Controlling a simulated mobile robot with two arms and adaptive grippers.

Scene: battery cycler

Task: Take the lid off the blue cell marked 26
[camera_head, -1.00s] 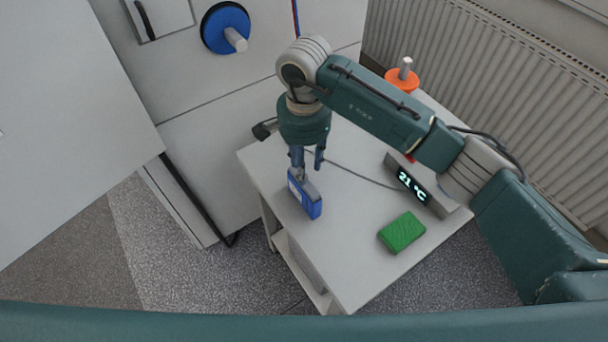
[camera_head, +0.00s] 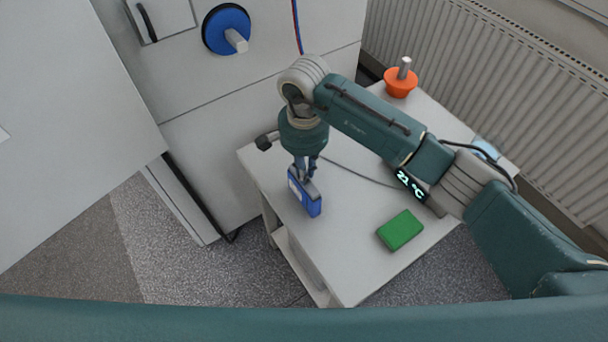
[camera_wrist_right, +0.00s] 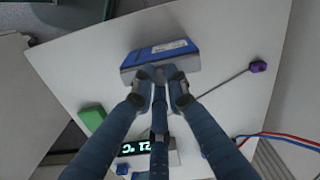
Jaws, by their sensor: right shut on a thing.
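The blue cell (camera_head: 304,194) stands upright near the left edge of the white table. It also shows in the right wrist view (camera_wrist_right: 166,57), with a pale label on its side and a grey lid (camera_wrist_right: 132,75) along its top. The number on the label is too small to read. My right gripper (camera_head: 307,179) is over the cell with its fingers together at the lid. In the right wrist view the fingers (camera_wrist_right: 159,76) are shut on the lid, which sits against the cell. My left gripper is not in view.
A green block (camera_head: 401,230) lies on the table (camera_head: 345,270) at the front right. A display reading 21 °C (camera_head: 410,184) stands behind it, partly under my right arm. A grey cabinet (camera_head: 200,120) stands left of the table.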

